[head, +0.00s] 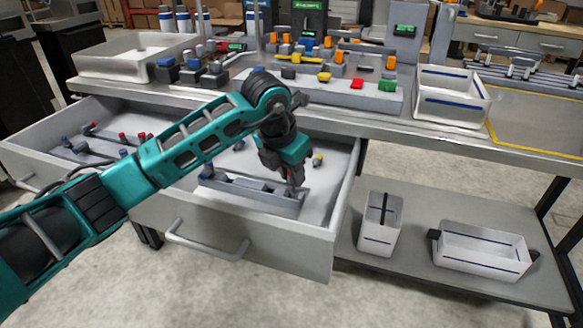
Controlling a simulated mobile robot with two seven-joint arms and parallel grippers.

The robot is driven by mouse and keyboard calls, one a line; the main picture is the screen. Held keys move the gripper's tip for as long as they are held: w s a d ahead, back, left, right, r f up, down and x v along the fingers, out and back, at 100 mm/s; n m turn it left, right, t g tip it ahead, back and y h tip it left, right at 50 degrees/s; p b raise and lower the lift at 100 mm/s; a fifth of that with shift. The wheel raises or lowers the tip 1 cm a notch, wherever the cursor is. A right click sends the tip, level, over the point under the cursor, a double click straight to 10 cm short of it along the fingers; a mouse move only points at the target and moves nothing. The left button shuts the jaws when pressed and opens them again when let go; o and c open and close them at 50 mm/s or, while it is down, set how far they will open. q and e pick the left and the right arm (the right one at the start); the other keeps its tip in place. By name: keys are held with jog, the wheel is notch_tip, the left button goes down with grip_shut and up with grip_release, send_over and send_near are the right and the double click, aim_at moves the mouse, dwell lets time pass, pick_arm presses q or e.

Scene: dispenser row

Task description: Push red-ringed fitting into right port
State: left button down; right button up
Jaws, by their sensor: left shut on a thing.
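My left gripper (288,178) reaches down into the open middle drawer (205,226) and is shut on a small fitting. The fitting is mostly hidden by the fingers, and its ring cannot be made out clearly. The gripper is at the right end of a grey block (255,200) on the drawer floor, which carries dark parts along its top. Its ports are too small and too covered to tell apart, and whether the fitting touches the block cannot be told. My right gripper is not in view.
The left drawer (75,168) is open with several red- and blue-tipped parts. On the bench stand a white tray (135,54), a coloured-part board (330,93) and a white bin (452,97). Bins (380,225) stand below.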

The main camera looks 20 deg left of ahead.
aim_at(288, 178)
pick_arm(q)
jog(key=shift+f, duration=0.15)
jog(key=shift+f, duration=0.1)
jog(key=shift+f+b, duration=0.95)
jog(key=shift+f, duration=0.55)
